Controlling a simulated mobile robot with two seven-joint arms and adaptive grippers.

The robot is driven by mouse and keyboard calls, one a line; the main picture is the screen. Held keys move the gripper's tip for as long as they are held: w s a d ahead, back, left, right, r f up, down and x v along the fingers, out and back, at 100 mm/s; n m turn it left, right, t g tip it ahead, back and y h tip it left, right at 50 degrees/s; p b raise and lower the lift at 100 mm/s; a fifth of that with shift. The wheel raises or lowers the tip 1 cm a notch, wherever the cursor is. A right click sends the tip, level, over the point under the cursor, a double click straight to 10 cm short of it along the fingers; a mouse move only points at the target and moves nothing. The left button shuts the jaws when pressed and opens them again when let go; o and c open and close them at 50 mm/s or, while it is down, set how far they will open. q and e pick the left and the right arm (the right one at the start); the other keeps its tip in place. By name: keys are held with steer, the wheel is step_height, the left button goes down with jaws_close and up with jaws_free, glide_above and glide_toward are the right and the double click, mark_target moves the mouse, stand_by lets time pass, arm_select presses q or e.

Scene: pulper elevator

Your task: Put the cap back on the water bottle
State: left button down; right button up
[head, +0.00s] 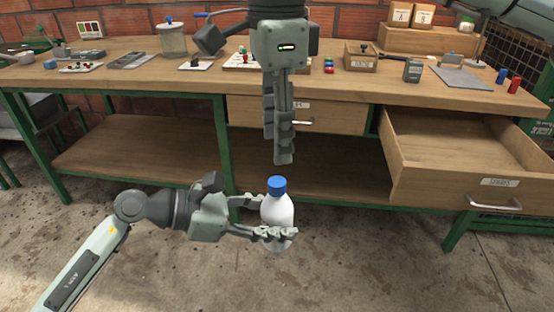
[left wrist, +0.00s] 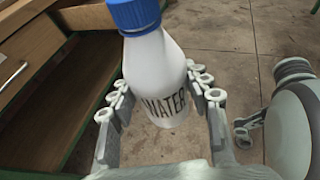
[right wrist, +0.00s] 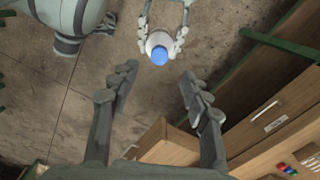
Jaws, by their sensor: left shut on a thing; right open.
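The white water bottle (head: 278,211) stands upright in my left gripper (head: 272,218), held above the floor in front of the bench. The left fingers close around its body, and its WATER label shows in the left wrist view (left wrist: 165,104). The blue cap (head: 277,187) sits on top of the bottle neck; I cannot tell how tight it is. My right gripper (head: 278,150) points down above the cap, open and empty, apart from it. In the right wrist view the cap (right wrist: 160,55) lies just beyond the open fingertips (right wrist: 158,75).
A wooden workbench (head: 130,72) with green legs stands behind, carrying a glass jar (head: 172,40), small parts and boxes. An open drawer (head: 480,185) juts out at the right. A lower shelf (head: 140,165) is bare. The concrete floor around the bottle is clear.

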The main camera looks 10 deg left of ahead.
steer(key=shift+r, duration=2.25)
